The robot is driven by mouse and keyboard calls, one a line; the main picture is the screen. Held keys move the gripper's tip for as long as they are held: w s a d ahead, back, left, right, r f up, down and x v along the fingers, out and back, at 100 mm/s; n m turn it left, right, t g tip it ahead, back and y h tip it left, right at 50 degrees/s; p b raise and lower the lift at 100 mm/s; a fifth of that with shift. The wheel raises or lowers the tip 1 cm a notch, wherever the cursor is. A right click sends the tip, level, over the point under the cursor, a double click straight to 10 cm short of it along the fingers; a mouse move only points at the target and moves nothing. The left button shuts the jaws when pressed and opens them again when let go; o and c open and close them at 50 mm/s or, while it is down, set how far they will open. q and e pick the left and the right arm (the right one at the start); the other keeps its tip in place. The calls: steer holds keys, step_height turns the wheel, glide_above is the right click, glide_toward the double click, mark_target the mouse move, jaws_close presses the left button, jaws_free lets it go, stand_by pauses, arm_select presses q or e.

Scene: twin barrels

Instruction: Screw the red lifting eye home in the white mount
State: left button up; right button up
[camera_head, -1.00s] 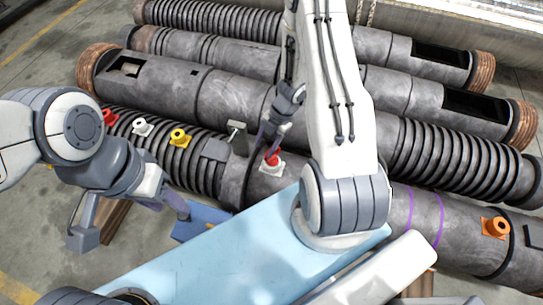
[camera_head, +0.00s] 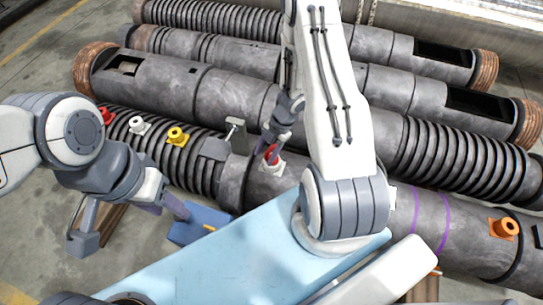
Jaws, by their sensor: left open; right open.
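The red lifting eye (camera_head: 270,154) stands in the white mount (camera_head: 272,168) on top of the nearest dark barrel (camera_head: 262,190), near the middle of the head view. My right gripper (camera_head: 269,147) reaches down from above, with its fingertips at the red eye. It is open, and a finger covers part of the eye. How deep the eye sits in the mount is too small to tell. My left gripper (camera_head: 128,226) is open and low at the left, in front of the barrel, apart from the eye and mount.
Red (camera_head: 107,117), white (camera_head: 139,126) and yellow (camera_head: 177,136) fittings sit along the ribbed barrel at left. A grey clamp with a T-handle (camera_head: 235,128) stands left of the mount. An orange fitting (camera_head: 503,228) is at right. A blue box (camera_head: 197,225) lies beside my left gripper.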

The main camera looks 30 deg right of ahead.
steer(key=shift+f+b, duration=1.15)
steer(key=shift+f, duration=1)
